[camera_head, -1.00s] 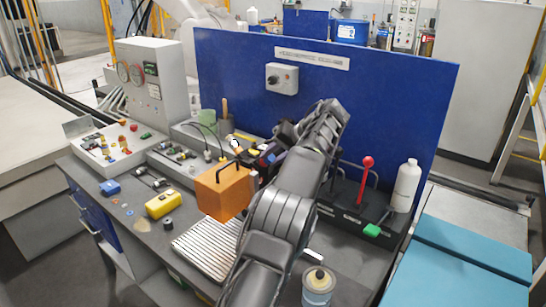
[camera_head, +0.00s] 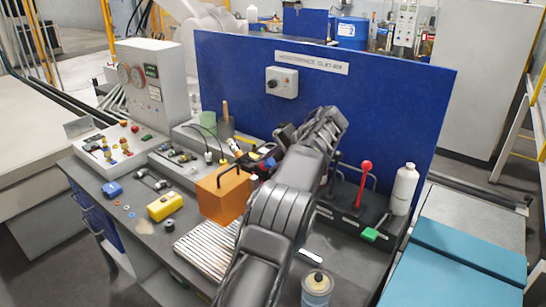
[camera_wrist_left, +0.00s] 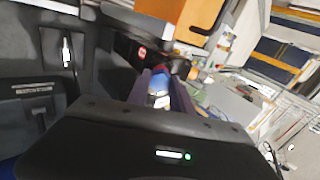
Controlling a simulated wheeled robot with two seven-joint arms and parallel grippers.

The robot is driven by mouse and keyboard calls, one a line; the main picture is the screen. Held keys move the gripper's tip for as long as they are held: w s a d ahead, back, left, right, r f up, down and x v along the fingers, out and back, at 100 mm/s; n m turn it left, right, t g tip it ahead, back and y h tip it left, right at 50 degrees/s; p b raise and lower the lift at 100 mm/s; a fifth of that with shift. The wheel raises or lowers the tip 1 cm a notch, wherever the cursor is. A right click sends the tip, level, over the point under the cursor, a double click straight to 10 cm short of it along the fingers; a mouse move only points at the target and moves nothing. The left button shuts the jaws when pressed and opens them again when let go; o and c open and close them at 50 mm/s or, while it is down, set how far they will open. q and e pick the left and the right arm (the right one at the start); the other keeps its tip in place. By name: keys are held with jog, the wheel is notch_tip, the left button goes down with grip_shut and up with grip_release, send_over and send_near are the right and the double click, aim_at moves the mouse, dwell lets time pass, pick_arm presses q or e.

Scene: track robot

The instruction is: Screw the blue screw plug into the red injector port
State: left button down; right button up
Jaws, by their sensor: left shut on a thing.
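My left arm reaches over the bench in the head view, and its dark gripper (camera_head: 270,161) sits just behind and right of the orange box. In the left wrist view its fingers (camera_wrist_left: 160,92) are shut on the blue screw plug (camera_wrist_left: 158,82), which has a pale, metallic-looking end. A small red part (camera_wrist_left: 194,72), possibly the red injector port, shows just beyond the plug. I cannot tell whether the two touch. In the head view the arm and gripper largely hide this spot. My right gripper is not in view.
The orange box (camera_head: 222,198) with a black handle stands close to the gripper. A red-knobbed lever (camera_head: 366,168) and a white bottle (camera_head: 404,189) stand to the right. The blue panel (camera_head: 390,110) rises behind. A yellow case (camera_head: 164,206) lies front left.

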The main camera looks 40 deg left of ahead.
pick_arm(q)
jog(key=m, duration=0.3)
jog(key=shift+a+m, duration=0.1)
jog(key=shift+m, duration=0.3)
jog(key=m, duration=0.3)
jog(key=shift+m, duration=0.3)
jog(key=c, duration=1)
grip_release()
